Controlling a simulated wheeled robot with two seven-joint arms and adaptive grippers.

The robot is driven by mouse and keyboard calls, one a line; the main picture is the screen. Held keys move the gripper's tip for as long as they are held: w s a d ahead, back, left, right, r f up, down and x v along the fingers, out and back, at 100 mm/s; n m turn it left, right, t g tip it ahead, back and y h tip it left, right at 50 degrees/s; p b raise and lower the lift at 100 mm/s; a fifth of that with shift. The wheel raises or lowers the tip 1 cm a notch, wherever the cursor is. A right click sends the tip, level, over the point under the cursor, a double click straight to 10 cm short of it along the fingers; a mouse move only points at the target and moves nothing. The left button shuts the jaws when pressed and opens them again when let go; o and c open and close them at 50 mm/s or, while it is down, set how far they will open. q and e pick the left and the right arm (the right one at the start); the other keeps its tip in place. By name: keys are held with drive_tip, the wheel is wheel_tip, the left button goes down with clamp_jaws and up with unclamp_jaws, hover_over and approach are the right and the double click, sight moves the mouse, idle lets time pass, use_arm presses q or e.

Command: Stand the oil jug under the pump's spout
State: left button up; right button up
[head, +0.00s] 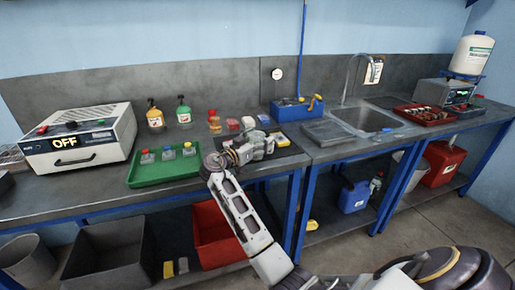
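A blue jug-like container (354,196) with a pale label stands upright on the lower shelf below the sink; I cannot tell whether it holds oil. No pump with a spout is clear to me; an amber bottle (155,119) and a green bottle (183,112) with dark dispenser-like tops stand at the back of the bench.
A green tray (145,182) with small blocks lies left of my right arm. A box reading OFF (80,138) stands further left. A blue caddy (290,112), a sink (368,119) and a red tray (422,120) stand to the right. A red container (443,163) stands under the bench.

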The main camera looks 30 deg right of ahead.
use_arm(q)
drive_tip(key=shift+d, duration=0.1)
use_arm(e)
drive_tip(key=c, duration=0.8)
drive_tip(key=shift+r, duration=0.1)
drive_tip(key=shift+r, duration=0.6)
use_arm(q)
drive_tip(key=shift+s+a+f+p, duration=0.3)
drive_tip(key=shift+a+f, duration=0.05)
drive_tip(key=shift+f, duration=0.35)
use_arm(e)
wheel_tip(320, 180, up, 9)
drive_tip(key=shift+f, duration=0.2)
use_arm(q)
drive_tip(key=shift+w, duration=0.15)
